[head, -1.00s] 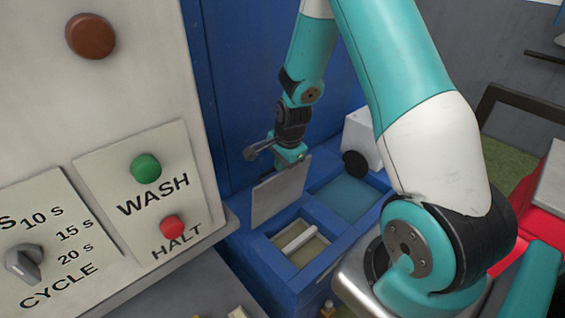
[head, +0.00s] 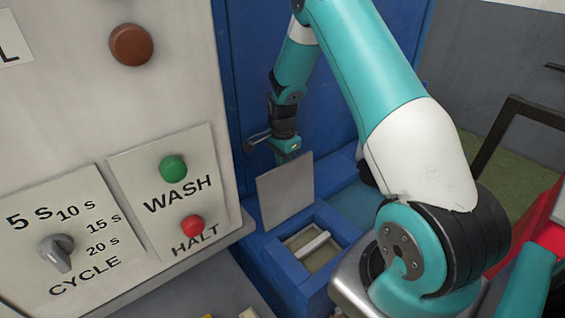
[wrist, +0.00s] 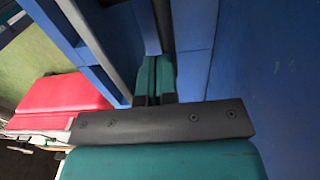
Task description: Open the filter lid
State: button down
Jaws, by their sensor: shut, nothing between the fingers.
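The filter lid (head: 285,191) is a flat grey panel. It stands raised, close to upright, at the back left of the filter opening (head: 312,247) in the blue housing. A pale bar lies across the opening, which is uncovered. My gripper (head: 288,156) is behind the lid's top edge in the head view, pointing down, and its fingertips are partly hidden there. In the wrist view its teal fingers (wrist: 155,78) are together with nothing between them. I cannot tell whether they touch the lid.
A blue-lined basin (head: 350,205) lies right of the opening, partly behind my arm. The control panel (head: 165,195), with green WASH and red HALT buttons, stands at the left. A tall blue wall (head: 240,90) rises close behind my gripper.

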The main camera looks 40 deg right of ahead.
jog(key=shift+d, duration=0.2)
notch_tip(320, 180, up, 10)
jog(key=w+p, duration=0.1)
jog(key=p, duration=0.6)
jog(key=shift+a, duration=0.1)
